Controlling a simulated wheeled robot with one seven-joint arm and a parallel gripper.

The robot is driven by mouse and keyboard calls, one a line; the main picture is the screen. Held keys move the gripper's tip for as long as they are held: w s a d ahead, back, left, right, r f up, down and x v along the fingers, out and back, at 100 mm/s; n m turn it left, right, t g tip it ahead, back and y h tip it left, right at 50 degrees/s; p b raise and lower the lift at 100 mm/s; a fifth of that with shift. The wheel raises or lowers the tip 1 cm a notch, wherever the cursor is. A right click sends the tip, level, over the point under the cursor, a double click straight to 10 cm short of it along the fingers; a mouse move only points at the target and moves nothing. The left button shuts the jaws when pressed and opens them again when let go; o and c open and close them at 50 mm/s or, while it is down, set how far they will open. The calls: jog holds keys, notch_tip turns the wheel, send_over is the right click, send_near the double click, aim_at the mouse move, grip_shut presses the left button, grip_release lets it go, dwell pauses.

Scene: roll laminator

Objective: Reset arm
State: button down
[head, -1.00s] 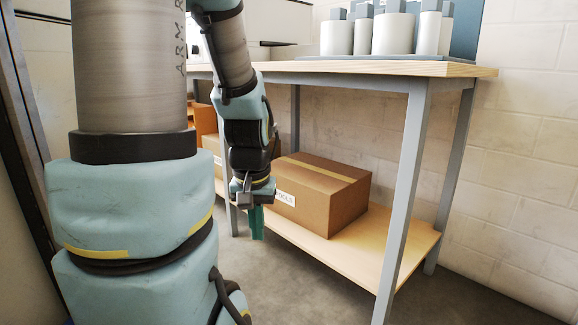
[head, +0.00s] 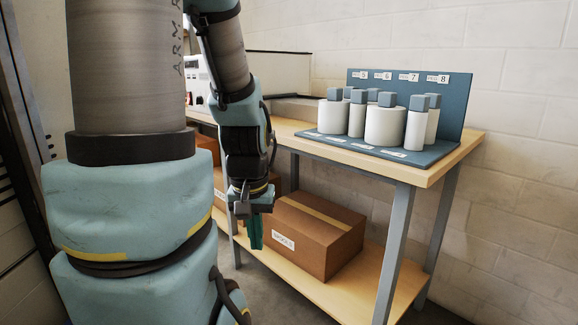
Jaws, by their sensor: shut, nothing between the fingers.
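My arm (head: 240,130) hangs down in the head view, left of the middle, with its links bent and the wrist pointing at the floor. My gripper (head: 254,240) is at its lower end, with green fingers closed together and nothing between them. It hangs in front of the table's left part, below the tabletop height and just left of the cardboard box (head: 312,238) in the picture. I cannot tell how far it is from the box.
A wooden table (head: 440,172) with grey legs stands at the right. On it a blue rack (head: 455,100) holds several white rolls with grey-blue tops. A white machine (head: 200,75) shows partly behind my arm. The box sits on the lower shelf (head: 345,295).

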notch_tip(320, 180, up, 15)
jog(key=p, duration=1.2)
jog(key=shift+p, duration=0.35)
